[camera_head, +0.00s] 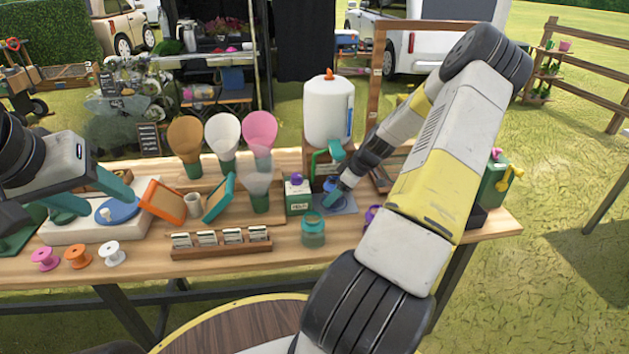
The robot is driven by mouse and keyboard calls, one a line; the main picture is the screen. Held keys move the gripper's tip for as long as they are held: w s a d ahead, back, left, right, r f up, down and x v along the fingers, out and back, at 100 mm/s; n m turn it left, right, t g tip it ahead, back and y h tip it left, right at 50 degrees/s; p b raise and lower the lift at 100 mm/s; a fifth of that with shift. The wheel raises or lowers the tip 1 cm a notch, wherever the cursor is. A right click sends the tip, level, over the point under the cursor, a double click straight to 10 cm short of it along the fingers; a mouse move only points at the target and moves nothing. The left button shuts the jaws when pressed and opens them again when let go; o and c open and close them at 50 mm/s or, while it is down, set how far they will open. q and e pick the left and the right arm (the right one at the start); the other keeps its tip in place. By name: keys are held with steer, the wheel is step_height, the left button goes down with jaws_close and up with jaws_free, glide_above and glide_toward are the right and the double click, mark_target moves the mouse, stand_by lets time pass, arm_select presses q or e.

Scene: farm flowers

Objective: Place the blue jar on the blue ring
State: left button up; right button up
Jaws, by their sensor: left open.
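The blue jar (331,184) stands near the table's middle, in front of the white tank, partly hidden by my right gripper. A blue-grey pad (347,208) lies under or just in front of it. My left gripper (90,196) is open and empty over the left end of the table, by a white board with a blue disc (118,211).
A teal glass jar (313,232) stands at the table's front edge, near a rack of small packets (221,238). A green box (298,195) is left of the blue jar. Coloured cones (222,135) stand behind. Several spools (78,255) lie front left. My right forearm hides the table's right part.

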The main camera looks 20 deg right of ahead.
steer(key=v, duration=1.1)
steer(key=shift+r, duration=0.15)
